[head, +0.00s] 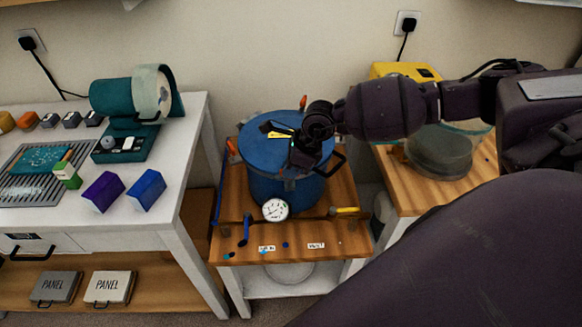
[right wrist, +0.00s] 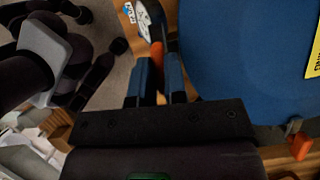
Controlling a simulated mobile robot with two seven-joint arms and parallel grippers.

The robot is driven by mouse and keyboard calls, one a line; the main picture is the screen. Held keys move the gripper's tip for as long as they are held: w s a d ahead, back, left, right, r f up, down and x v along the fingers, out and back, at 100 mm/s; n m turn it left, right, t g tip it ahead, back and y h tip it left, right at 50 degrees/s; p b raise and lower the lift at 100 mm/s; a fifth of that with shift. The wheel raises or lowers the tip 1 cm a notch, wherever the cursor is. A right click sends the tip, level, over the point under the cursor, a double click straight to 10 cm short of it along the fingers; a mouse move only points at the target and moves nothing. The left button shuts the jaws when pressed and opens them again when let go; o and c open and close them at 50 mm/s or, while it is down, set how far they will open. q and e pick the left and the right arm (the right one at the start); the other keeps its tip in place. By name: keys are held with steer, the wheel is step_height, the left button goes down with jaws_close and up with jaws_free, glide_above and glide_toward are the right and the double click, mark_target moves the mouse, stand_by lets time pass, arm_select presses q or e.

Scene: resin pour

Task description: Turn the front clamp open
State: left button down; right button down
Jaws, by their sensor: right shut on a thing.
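The pot (head: 285,190) is a blue vessel with a blue lid (head: 270,150), standing on a small wooden-topped stand. The lid fills the right side of the right wrist view (right wrist: 245,60). My right gripper (head: 303,162) reaches down over the front right of the lid. In the right wrist view its fingers (right wrist: 160,75) are closed around the orange front clamp (right wrist: 158,58) at the lid's edge. The gripper hides this clamp in the head view. Other orange clamps show at the lid's back (head: 304,102) and left side (head: 232,147). My left gripper is out of view.
A round pressure gauge (head: 275,209) sits at the pot's front. A blue-handled valve (head: 246,222) and a yellow-handled one (head: 344,210) are near the stand's front. A white bench (head: 190,150) stands left. A wooden table (head: 410,202) with a clear dome stands right.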

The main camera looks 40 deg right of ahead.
steer(key=shift+f+n+b, duration=0.1)
steer(key=shift+n+b, duration=0.2)
steer(key=shift+n+g, duration=0.3)
steer(key=shift+n, duration=0.1)
steer(key=c, duration=1.2)
jaws_free()
steer(key=shift+o, duration=0.2)
steer(key=v, duration=1.1)
steer(key=shift+f, duration=0.1)
